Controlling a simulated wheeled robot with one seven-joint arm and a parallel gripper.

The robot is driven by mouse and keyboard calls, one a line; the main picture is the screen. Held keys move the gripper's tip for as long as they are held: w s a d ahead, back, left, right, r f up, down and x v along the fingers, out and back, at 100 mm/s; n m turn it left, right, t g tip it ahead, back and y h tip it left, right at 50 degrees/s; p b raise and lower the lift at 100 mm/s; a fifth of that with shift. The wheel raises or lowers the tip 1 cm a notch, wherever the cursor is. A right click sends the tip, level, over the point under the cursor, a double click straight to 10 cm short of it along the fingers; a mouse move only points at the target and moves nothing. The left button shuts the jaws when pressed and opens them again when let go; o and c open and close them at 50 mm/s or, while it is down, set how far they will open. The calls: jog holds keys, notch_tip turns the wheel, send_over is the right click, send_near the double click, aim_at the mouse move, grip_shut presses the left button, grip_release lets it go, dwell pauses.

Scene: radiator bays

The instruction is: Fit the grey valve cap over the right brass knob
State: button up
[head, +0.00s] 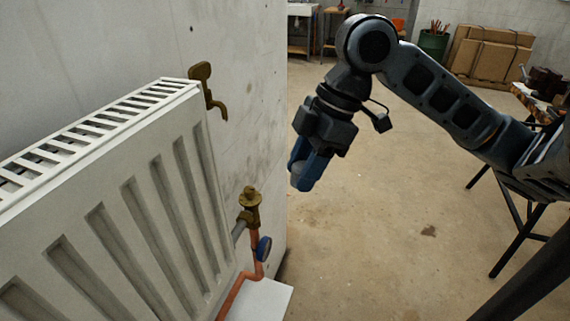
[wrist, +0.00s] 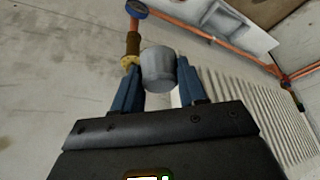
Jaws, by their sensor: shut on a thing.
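The grey valve cap (wrist: 158,68) is a short, smooth cylinder held between the blue fingers of my gripper (wrist: 157,75) in the wrist view. In the head view my gripper (head: 304,174) points down, and a bit of the cap (head: 297,180) shows at its fingertips. The right brass knob (head: 251,194) tops an upright valve at the right end of the radiator. The cap is apart from it, to its right in the head view. In the wrist view the brass valve (wrist: 130,63) shows just left of the cap, partly hidden by the cap and a finger.
The white radiator (head: 120,215) fills the left. A brass tap (head: 206,90) juts from the wall above. A blue round piece (head: 264,248) and copper pipe (head: 240,290) sit below the knob, over a white panel (head: 268,300).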

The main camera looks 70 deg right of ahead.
jog(key=p, duration=0.2)
send_near(248, 189)
jog(key=shift+w+a+f, duration=0.15)
jog(key=shift+a+f, duration=0.4)
jog(key=shift+w+a+f, duration=0.2)
jog(key=shift+a+f, duration=0.35)
jog(key=shift+w+f, duration=0.75)
jog(key=shift+w, duration=0.2)
jog(key=shift+w+f+b, duration=0.15)
jog(key=shift+f+b, duration=0.7)
jog(key=shift+b, duration=0.1)
jog(key=shift+r, duration=0.1)
jog(key=shift+f+b, duration=1.5)
jog(key=shift+b, duration=0.05)
jog(key=o, duration=1.2)
